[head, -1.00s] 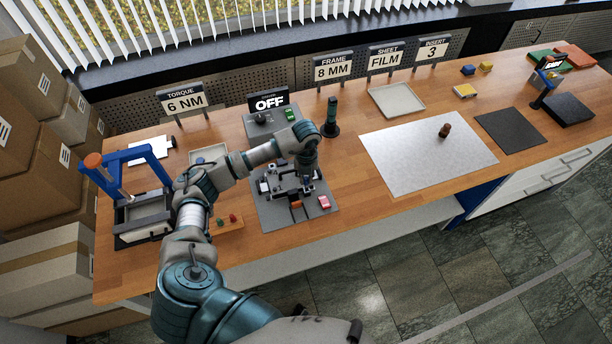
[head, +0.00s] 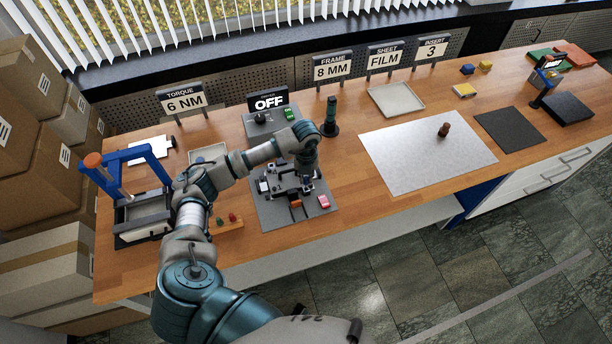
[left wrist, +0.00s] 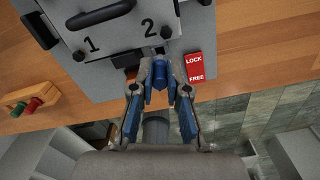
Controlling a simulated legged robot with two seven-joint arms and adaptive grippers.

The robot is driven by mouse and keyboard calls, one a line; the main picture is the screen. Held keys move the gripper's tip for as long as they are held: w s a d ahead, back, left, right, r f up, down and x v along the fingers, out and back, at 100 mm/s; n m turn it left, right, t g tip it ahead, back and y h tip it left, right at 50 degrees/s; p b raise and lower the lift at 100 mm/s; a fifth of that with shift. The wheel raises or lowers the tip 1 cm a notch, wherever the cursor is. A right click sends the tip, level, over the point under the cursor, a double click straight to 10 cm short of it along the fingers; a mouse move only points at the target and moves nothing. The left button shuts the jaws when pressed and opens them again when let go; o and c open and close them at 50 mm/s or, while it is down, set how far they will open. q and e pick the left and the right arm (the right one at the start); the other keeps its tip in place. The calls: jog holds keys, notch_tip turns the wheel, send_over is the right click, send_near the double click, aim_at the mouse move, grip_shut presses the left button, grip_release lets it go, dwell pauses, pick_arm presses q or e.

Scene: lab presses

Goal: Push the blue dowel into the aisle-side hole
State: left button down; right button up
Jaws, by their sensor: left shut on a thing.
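My left gripper (left wrist: 160,88) is shut on the blue dowel (left wrist: 160,73), whose end shows between the fingertips in the left wrist view. In the head view the left gripper (head: 306,178) reaches down over the grey press fixture (head: 268,213). In the left wrist view the fixture plate (left wrist: 115,48) carries the marks 1 and 2. The dowel is beside the plate's lower edge, below mark 2. The aisle-side hole cannot be made out; the fingers cover that area. My right gripper is not in view.
A red LOCK/FREE label (left wrist: 195,67) is right of the fingers. A black handle (left wrist: 101,15) crosses the plate.

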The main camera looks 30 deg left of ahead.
aim_at(306, 183)
pick_arm(q)
jog(key=shift+f+b, duration=0.3)
jog(key=shift+f, duration=0.15)
dwell(0.3)
jog(key=shift+f+b, duration=0.4)
jog(key=shift+f, duration=0.25)
jog(key=shift+f+b, duration=0.6)
jog(key=shift+f, duration=0.3)
jog(key=c, duration=1.1)
grip_release()
notch_tip(306, 183, up, 12)
jog(key=shift+f, duration=0.1)
